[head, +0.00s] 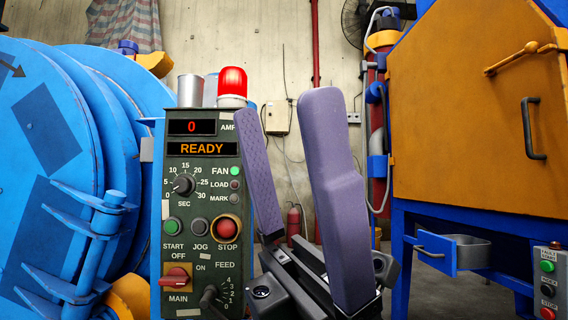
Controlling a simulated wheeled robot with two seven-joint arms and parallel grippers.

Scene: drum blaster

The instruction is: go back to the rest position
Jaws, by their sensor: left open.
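My left gripper (285,112) stands in the middle of the head view, with its two purple fingers pointing up and spread apart. It is open, with nothing between the fingers. Its dark body is at the bottom of the picture. The left finger overlaps the right edge of the green control panel (202,226) in the picture; I cannot tell whether they touch. The panel shows a red 0 and the word READY. Its fan lamp is lit green. My right gripper is not in view.
A red beacon (232,88) and a metal cup (190,91) top the panel. A large blue drum machine (45,130) fills the left.

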